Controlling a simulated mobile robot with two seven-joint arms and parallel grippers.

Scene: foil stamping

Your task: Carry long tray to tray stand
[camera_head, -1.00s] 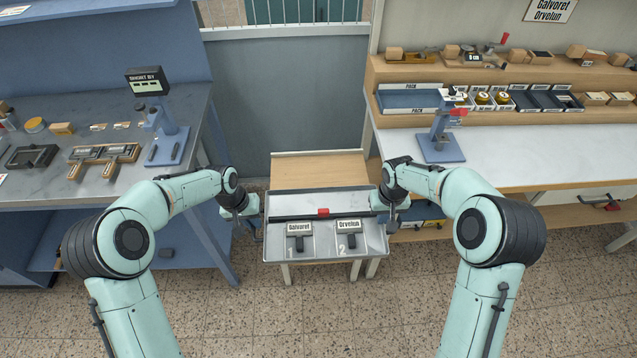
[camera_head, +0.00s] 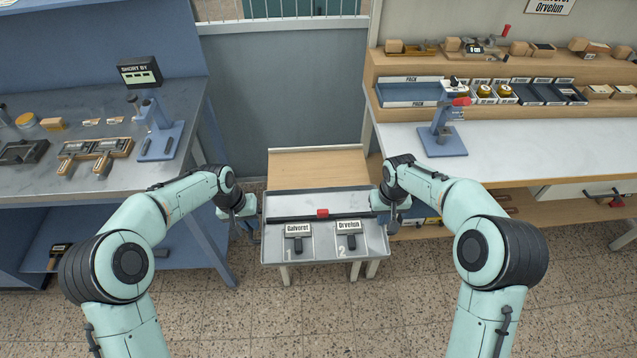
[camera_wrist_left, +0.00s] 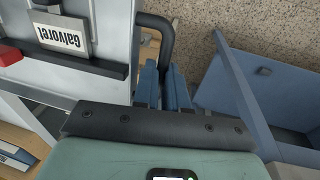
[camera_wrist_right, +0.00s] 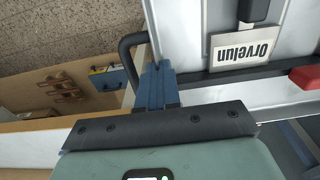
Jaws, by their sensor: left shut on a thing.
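The long tray (camera_head: 322,254) is a grey metal tray, level between my two grippers. A light wooden-topped stand (camera_head: 317,166) is just beyond the tray.
A packing bench (camera_head: 530,150) with shelves, boxes and a blue device (camera_head: 442,140) is on the right. A grey partition (camera_head: 285,100) closes the back. Open speckled floor (camera_head: 290,325) is in front.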

